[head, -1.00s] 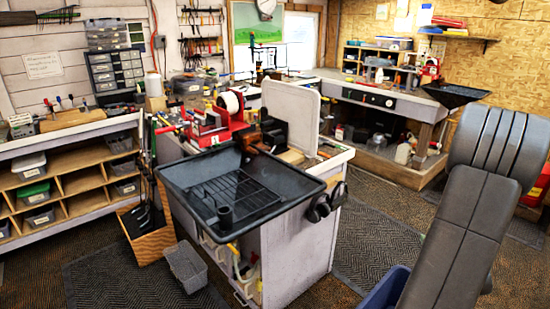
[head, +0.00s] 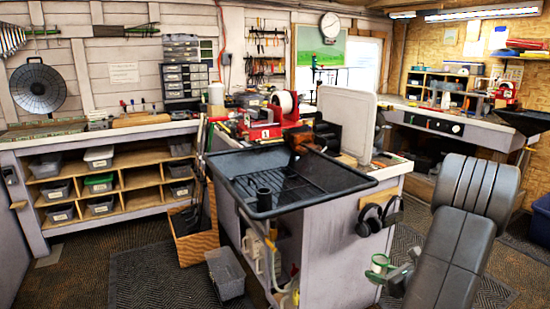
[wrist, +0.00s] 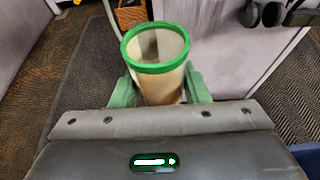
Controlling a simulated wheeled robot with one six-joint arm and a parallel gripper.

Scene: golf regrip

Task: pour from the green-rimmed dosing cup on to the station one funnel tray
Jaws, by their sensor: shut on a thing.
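The green-rimmed dosing cup (head: 379,261) is a pale, see-through cup at lower right in the head view. It also shows in the wrist view (wrist: 156,75), mouth toward the camera, with a tan tone low inside; I cannot tell its contents. My gripper (head: 386,273) is shut around the cup, its green fingers on both sides in the wrist view (wrist: 160,90). The black funnel tray (head: 330,194) on the middle bench has a wire rack and a dark round spout. A red vise marked 1 (head: 266,133) stands behind it. The cup is right of and below this tray.
Ear muffs (head: 375,217) hang on the bench side (head: 335,245) between cup and tray. A white board (head: 346,120) stands behind the tray. A grey bin (head: 226,275) and a wooden box of clubs (head: 194,240) stand on the floor. Another black tray (head: 525,122) is at far right.

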